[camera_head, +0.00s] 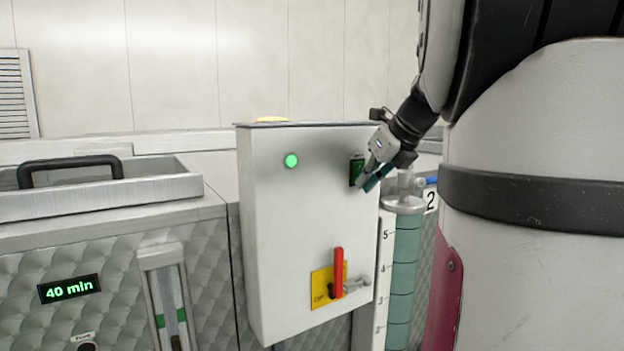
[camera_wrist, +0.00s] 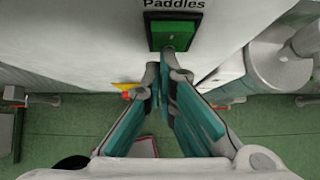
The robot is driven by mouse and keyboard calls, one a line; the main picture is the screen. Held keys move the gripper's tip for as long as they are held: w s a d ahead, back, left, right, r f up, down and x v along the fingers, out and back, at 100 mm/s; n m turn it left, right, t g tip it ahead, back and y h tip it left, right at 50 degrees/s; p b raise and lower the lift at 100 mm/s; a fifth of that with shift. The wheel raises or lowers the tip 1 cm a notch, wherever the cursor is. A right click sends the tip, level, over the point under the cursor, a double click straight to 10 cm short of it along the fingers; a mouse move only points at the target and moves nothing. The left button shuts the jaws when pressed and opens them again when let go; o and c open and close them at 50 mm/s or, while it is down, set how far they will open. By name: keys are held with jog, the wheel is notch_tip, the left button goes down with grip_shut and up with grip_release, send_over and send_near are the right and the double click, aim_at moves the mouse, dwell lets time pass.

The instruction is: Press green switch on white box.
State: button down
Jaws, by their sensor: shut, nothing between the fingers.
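The white box (camera_head: 285,220) stands in the middle of the head view, its front face turned to me. The green switch (camera_wrist: 174,34) sits in a dark frame on that face, under a label reading "Paddles". In the head view the green switch (camera_head: 356,170) is at the box's upper right, partly covered by my gripper (camera_head: 364,184). My gripper is shut and empty, with teal finger pads. In the wrist view its fingertips (camera_wrist: 167,62) are just below the switch's lower edge; whether they touch it I cannot tell. A round green lamp (camera_head: 291,160) glows at the box's upper left.
A red lever (camera_head: 338,272) on a yellow plate (camera_head: 321,288) sits low on the box. A teal-filled graduated cylinder (camera_head: 402,265) stands close to the box's right side. At left is a metal machine with a black handle (camera_head: 70,164) and a "40 min" display (camera_head: 69,289).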

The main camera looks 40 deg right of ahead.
jog(key=shift+r, duration=0.15)
jog(key=shift+r+p, duration=0.8)
jog(key=shift+p, duration=0.05)
